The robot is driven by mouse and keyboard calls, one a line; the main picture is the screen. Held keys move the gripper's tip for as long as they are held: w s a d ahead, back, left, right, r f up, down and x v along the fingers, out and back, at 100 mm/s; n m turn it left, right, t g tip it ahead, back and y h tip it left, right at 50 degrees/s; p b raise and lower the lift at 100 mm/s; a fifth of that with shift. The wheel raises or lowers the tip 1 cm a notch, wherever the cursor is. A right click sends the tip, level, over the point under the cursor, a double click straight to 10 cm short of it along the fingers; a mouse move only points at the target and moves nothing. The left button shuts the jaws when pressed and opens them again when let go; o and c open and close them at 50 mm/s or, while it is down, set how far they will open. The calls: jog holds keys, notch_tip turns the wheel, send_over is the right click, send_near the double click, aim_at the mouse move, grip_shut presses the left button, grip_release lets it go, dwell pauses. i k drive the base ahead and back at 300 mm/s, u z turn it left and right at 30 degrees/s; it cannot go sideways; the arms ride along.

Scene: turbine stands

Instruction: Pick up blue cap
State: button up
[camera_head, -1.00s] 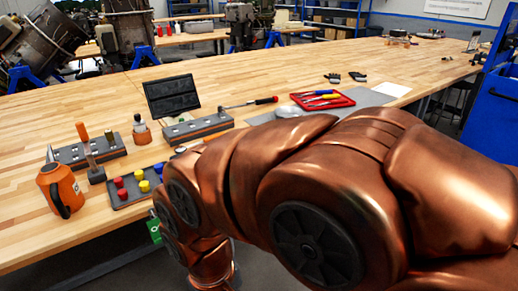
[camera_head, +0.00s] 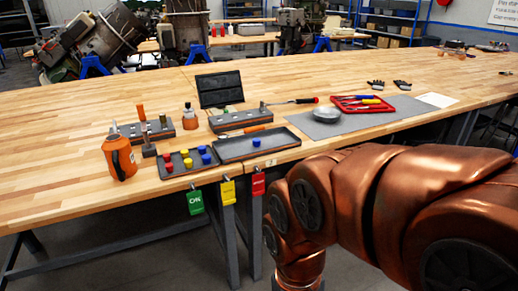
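Blue caps sit in two trays in the head view. Two blue caps (camera_head: 204,154) are at the right side of a small dark tray (camera_head: 176,173), beside yellow caps (camera_head: 188,163) and red caps (camera_head: 169,167). One more blue cap (camera_head: 256,142) sits alone in a larger dark tray (camera_head: 232,152) to the right, which is otherwise bare. My copper arm fills the lower right, in front of the table. My gripper is not visible in this frame.
An orange jug (camera_head: 120,159) stands left of the small tray. A metal bowl (camera_head: 326,115) and a red tool tray (camera_head: 362,104) lie right. Green (camera_head: 195,202), yellow (camera_head: 228,192) and red (camera_head: 258,185) tags hang at the table edge. The table's far left is clear.

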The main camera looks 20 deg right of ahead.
aim_at(257, 141)
jog(key=z, duration=0.55)
jog(key=i, duration=0.45)
jog(key=u, duration=0.05)
jog(key=k, duration=0.45)
jog(key=z, duration=0.1)
jog(key=i, duration=0.35)
jog(key=z, duration=4.8)
